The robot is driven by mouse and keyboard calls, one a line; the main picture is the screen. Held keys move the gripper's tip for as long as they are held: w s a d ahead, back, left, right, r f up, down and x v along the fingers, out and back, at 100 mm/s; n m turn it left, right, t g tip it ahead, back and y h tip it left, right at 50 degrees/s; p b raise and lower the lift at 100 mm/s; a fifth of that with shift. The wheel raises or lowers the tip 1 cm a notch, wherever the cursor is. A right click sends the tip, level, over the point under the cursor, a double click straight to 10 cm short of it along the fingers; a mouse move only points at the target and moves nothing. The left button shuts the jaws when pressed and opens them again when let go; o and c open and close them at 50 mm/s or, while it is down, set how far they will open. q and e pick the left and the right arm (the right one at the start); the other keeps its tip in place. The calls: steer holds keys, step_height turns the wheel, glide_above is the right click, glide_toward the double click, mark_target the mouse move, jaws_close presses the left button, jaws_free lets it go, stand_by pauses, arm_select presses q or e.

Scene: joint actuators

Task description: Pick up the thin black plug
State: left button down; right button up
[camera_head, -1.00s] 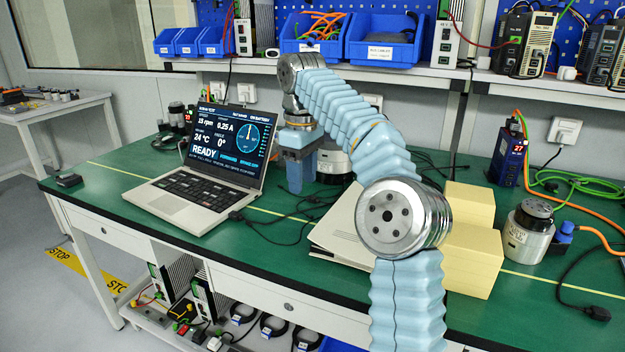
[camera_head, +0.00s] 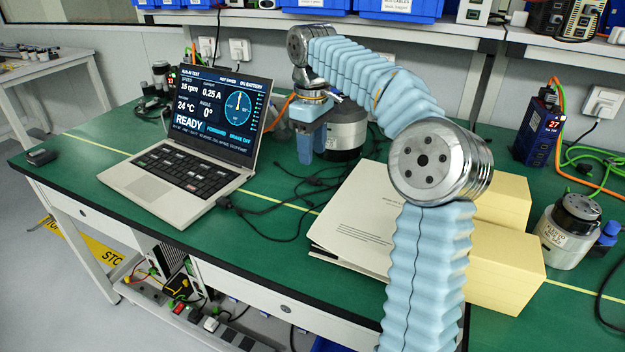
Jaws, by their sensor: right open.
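Thin black cables with small dark ends (camera_head: 318,182) lie on the green bench between the laptop and the papers; I cannot tell for sure which end is the thin black plug. Another small black plug (camera_head: 224,203) sits at the laptop's right front corner. My right gripper (camera_head: 306,158) points down over the back of the bench, just behind the cables and in front of a round metal motor. It is open, and I see nothing between its fingers. Its fingertips are small and partly overlapped here. My left gripper is not in view.
An open laptop (camera_head: 188,165) stands on the left. White papers (camera_head: 352,225) and yellow boxes (camera_head: 505,265) lie under and beside my right arm. A metal motor (camera_head: 345,130) stands behind the gripper, another (camera_head: 567,232) at right. A shelf (camera_head: 420,32) overhangs the back.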

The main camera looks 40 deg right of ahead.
mark_target(311, 177)
steer(key=f, duration=0.6)
steer(key=shift+w+f, duration=0.2)
steer(key=shift+f, duration=0.2)
jaws_close()
